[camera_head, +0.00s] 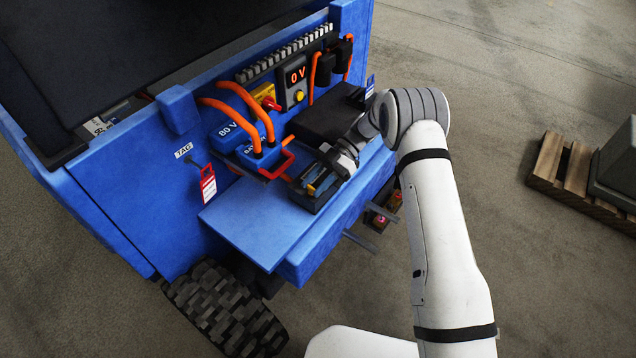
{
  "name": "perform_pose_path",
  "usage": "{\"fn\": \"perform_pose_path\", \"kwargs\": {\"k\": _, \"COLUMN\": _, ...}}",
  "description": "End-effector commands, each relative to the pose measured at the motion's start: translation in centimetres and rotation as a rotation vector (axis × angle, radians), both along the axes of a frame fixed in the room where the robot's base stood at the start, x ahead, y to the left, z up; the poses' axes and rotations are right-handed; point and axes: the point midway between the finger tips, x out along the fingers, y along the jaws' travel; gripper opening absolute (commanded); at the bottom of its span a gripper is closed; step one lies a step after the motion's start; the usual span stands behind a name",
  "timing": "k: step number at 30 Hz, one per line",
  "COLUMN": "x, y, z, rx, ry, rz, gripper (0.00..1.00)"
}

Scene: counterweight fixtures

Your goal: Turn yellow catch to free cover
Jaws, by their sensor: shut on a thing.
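My gripper (322,181) reaches down from the right over a small black block (307,203) on the blue shelf. A small yellow piece, the catch (311,190), shows at the fingertips. My gripper is shut on it, and the fingers and wrist hide most of it. How far the catch is turned cannot be told. A dark flat-topped box (328,118), which may be the cover, lies just behind my wrist.
A red-orange handle (284,160) and orange cables (245,108) on the blue connectors stand close left of my gripper. A panel reads 0 V (295,76). The blue shelf (243,222) is bare at its front left. A pallet (571,172) lies far right.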

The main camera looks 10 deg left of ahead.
Motion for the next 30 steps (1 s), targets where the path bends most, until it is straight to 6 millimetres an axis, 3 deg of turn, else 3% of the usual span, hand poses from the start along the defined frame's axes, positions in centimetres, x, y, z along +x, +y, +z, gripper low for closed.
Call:
{"fn": "perform_pose_path", "kwargs": {"k": 9, "x": -0.17, "y": 0.28, "z": -0.19, "rx": 0.0, "ry": 0.007, "rz": 0.148, "gripper": 0.08}}
{"fn": "perform_pose_path", "kwargs": {"k": 27, "x": -0.11, "y": 0.24, "z": -0.09, "rx": 0.0, "ry": 0.007, "rz": 0.181, "gripper": 0.08}}
{"fn": "perform_pose_path", "kwargs": {"k": 28, "x": -0.1, "y": 0.24, "z": -0.09, "rx": 0.0, "ry": 0.007, "rz": 0.18, "gripper": 0.32}}
{"fn": "perform_pose_path", "kwargs": {"k": 30, "x": -0.08, "y": 0.22, "z": -0.09, "rx": 0.001, "ry": 0.007, "rz": 0.18, "gripper": 0.38}}
